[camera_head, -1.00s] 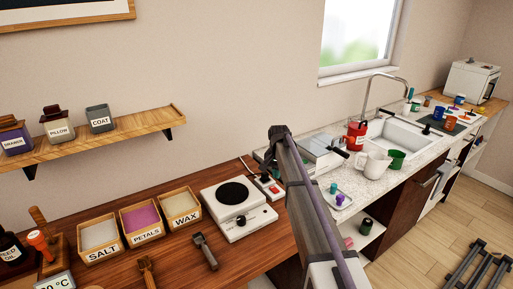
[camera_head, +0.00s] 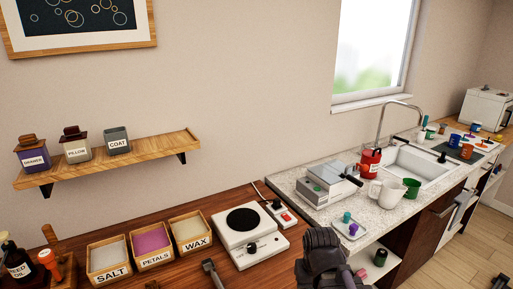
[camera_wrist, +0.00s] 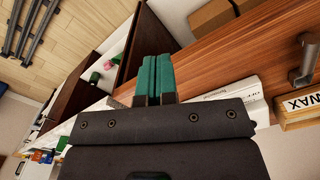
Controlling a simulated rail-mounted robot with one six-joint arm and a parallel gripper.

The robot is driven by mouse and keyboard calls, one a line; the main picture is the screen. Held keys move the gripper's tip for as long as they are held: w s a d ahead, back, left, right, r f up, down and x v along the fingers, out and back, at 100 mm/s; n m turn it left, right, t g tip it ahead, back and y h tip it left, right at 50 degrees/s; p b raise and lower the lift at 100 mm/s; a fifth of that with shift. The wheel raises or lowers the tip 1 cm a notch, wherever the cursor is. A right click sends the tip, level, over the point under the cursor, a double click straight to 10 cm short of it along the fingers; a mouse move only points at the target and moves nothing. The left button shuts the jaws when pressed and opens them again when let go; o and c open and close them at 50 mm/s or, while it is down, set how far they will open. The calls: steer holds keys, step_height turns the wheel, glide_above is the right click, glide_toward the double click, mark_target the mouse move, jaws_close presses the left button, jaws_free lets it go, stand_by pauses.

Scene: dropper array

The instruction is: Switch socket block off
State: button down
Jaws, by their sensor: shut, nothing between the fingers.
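The socket block (camera_head: 281,215) is a small white strip with a red switch, on the wooden table just right of the white hot plate (camera_head: 247,232). A dark plug sits in its far end. Whether the switch is on or off is too small to tell. My gripper (camera_head: 318,238) is in front of and to the right of the block, apart from it. In the wrist view its green fingers (camera_wrist: 155,75) are together and empty, over the table's edge. The socket block cannot be made out in the wrist view.
Wooden boxes of salt (camera_head: 109,260), petals (camera_head: 152,244) and wax (camera_head: 191,232) stand left of the hot plate. A grey device (camera_head: 328,184) and a white pitcher (camera_head: 388,192) stand on the counter behind my gripper. A dark-handled tool (camera_head: 213,275) lies at the table's front.

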steer(key=w+r+p, duration=0.2)
steer(key=w, duration=0.1)
step_height(320, 180, up, 5)
steer(key=m+p, duration=0.5)
steer(key=m, duration=0.4)
glide_above(282, 213)
steer(key=s, duration=0.1)
steer(key=m, duration=0.3)
steer(key=shift+s+a+m, duration=0.1)
steer(key=shift+m, duration=0.2)
step_height(282, 213, down, 14)
steer(key=b, duration=1.4)
steer(key=shift+r, duration=0.1)
